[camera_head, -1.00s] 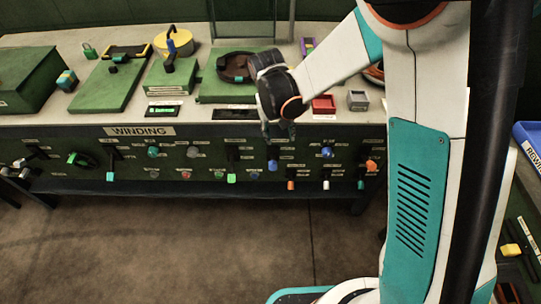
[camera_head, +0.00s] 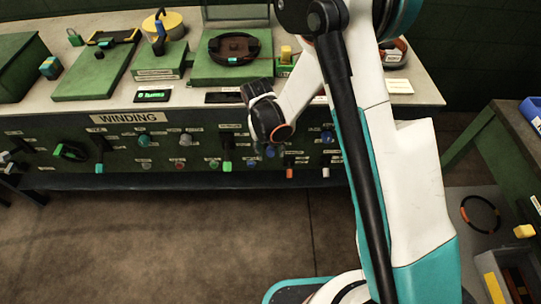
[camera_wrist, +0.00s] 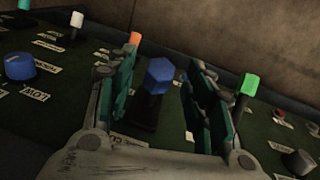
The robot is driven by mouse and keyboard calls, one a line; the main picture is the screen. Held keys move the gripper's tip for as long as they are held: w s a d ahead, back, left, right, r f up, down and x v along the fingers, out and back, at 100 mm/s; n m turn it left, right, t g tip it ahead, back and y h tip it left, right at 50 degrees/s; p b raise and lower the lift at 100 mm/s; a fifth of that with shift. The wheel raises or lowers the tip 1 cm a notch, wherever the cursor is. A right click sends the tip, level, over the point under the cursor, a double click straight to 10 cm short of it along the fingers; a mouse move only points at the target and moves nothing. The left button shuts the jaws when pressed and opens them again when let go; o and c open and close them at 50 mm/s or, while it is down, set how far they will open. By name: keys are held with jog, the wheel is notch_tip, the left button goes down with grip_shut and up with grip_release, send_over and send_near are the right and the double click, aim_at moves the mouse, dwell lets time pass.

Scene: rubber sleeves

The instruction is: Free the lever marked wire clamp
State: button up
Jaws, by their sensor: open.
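A lever with a blue cap (camera_wrist: 158,76) stands between the fingers of my gripper (camera_wrist: 163,66) in the wrist view. The fingers are open, one on each side of the cap, with a gap showing on both sides. In the head view my gripper (camera_head: 268,146) is at the front panel and mostly covers this lever. A green-capped lever (camera_wrist: 249,86) stands just outside the right finger. An orange cap (camera_wrist: 135,38) shows behind the left finger. I cannot read the words "wire clamp" on any label, so I cannot tell which lever bears that mark.
The green panel (camera_head: 60,176) under the WINDING sign (camera_head: 130,117) carries several levers and knobs. A white-capped lever (camera_wrist: 76,20) and a blue knob (camera_wrist: 20,66) are further left in the wrist view. Open floor (camera_head: 150,240) lies in front. A side table (camera_head: 466,255) stands right.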

jog(key=shift+d+f+b, duration=0.2)
jog(key=shift+f+b, duration=0.1)
jog(key=shift+f, duration=0.9)
grip_shut()
